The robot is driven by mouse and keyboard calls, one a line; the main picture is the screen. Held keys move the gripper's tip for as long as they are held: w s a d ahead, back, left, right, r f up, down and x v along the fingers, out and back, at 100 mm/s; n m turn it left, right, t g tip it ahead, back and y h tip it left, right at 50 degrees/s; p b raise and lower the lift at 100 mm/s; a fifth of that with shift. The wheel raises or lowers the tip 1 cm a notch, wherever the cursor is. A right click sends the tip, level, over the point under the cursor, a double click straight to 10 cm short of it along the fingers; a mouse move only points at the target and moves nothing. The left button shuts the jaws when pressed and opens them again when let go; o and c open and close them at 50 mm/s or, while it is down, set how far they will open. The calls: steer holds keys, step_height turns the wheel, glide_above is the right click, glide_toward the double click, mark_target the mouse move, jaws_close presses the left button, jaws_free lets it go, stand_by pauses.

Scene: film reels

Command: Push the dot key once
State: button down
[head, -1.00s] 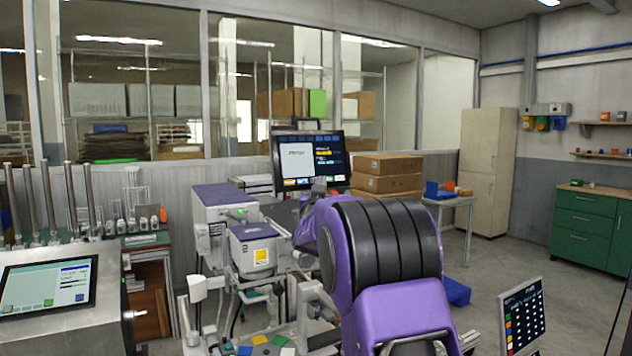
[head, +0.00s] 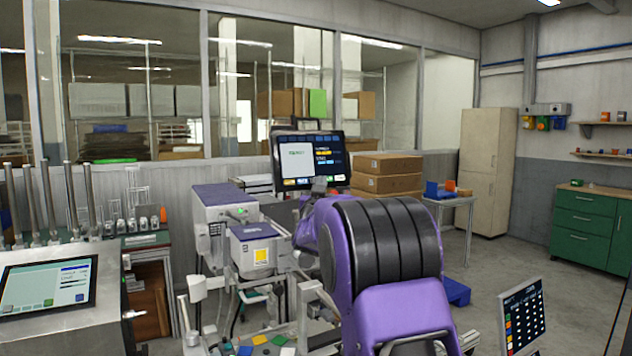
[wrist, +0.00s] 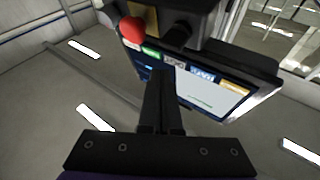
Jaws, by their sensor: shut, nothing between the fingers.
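My gripper (wrist: 163,78) shows in the wrist view with its two dark fingers together and nothing between them. Its tips are in front of a dark-framed screen (wrist: 215,97), which appears upside down there. Several coloured patches run along the screen's edge, and a red round knob (wrist: 132,31) sits by its corner. Whether the tips touch the screen cannot be told. The screen also shows upright in the head view (head: 297,160), beyond my purple arm, which hides most of the gripper there. I cannot make out a dot key by its marking.
A second dark panel (head: 522,316) with coloured squares and white marks stands at the lower right. A tilted tablet (head: 47,287) is at the left. A white and purple machine (head: 225,215) stands left of my arm.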

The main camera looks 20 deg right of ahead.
steer(key=shift+w, duration=0.1)
stand_by(0.4)
steer(key=shift+w+a+f, duration=0.1)
steer(key=shift+w, duration=0.2)
steer(key=shift+w+f, duration=0.1)
steer(key=shift+w, duration=0.25)
stand_by(0.6)
steer(key=shift+s, duration=0.15)
stand_by(0.4)
steer(key=shift+s+b, duration=0.6)
steer(key=shift+b, duration=0.1)
